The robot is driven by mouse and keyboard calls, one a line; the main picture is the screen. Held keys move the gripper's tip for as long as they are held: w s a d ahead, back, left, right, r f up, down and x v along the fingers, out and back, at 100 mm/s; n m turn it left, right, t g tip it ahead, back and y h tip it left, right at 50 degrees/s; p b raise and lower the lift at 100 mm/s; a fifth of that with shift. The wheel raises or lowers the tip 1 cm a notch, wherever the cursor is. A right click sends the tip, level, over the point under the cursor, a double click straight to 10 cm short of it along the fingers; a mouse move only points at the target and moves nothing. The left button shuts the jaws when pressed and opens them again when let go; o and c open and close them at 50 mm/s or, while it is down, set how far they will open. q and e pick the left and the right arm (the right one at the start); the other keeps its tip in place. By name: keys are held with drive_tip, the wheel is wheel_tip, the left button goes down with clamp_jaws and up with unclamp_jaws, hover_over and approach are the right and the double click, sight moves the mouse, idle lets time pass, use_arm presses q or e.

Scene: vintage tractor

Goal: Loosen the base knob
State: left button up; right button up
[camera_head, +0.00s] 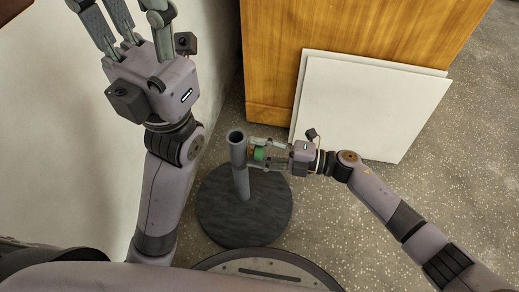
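A dark grey stand has a round base (218,218) on the floor and an upright tubular post (239,165). A green knob (259,154) shows at the right side of the post, partway up. My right gripper (257,153) reaches in from the right, with one finger above the knob and one below it in the picture. The fingers are apart, and slim gaps seem to show between them and the knob. My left gripper (132,22) is raised at the top left, away from the stand, with its fingers spread and empty. Its fingertips are partly cut off by the frame.
A wooden cabinet (275,55) stands behind the post. Pale flat panels (370,105) lean against it, behind my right gripper. A pale wall (60,150) runs along the left. The speckled floor (470,160) is clear on the right.

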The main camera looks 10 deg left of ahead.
drive_tip(key=shift+o, duration=0.6)
drive_tip(key=shift+d, duration=0.1)
drive_tip(key=shift+d, duration=0.1)
drive_tip(key=d, duration=1.1)
drive_tip(key=shift+s+d, duration=0.2)
drive_tip(key=shift+d, duration=0.2)
